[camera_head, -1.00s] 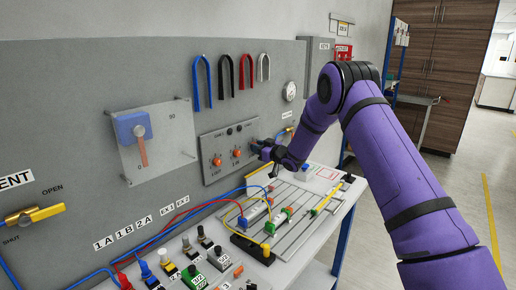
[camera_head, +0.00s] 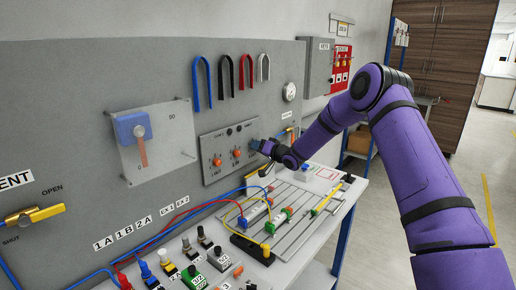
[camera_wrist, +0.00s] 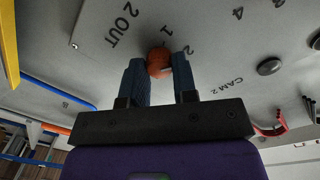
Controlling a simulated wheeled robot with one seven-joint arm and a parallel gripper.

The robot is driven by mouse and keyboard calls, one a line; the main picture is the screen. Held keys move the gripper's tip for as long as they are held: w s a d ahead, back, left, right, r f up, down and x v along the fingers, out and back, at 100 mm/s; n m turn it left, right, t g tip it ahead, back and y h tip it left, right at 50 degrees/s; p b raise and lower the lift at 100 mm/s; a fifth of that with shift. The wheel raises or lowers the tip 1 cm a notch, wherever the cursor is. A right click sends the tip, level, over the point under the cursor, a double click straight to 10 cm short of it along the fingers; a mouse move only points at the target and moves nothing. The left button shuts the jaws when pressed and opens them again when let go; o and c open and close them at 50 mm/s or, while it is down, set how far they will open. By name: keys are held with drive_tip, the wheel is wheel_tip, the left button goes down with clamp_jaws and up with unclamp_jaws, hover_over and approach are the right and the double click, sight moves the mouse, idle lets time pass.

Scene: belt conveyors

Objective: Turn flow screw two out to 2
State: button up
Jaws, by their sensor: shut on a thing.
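The flow screw two out is an orange knob (camera_wrist: 159,60) beside the label "2 OUT" (camera_wrist: 121,26) in the wrist view. Scale numbers 1 and 2 are printed close to it. My gripper (camera_wrist: 160,68) is shut on the knob, one dark blue finger on each side. The knob's exact setting cannot be read. In the head view my gripper (camera_head: 257,146) is at the right part of the grey screw panel (camera_head: 210,178) and hides the knob it grips. Two other orange knobs show to the left, one (camera_head: 217,161) and another (camera_head: 237,153).
A table (camera_head: 320,232) with rails, cylinders and hoses lies below the panel. Coloured hooks (camera_head: 222,82) and a gauge (camera_head: 289,92) are on the wall above. Floor is open at the right.

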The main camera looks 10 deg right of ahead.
drive_tip(key=shift+m, duration=0.4)
drive_tip(key=o, duration=0.9)
drive_tip(key=v, duration=1)
drive_tip(key=shift+s+d, duration=0.25)
drive_tip(key=shift+s, duration=0.05)
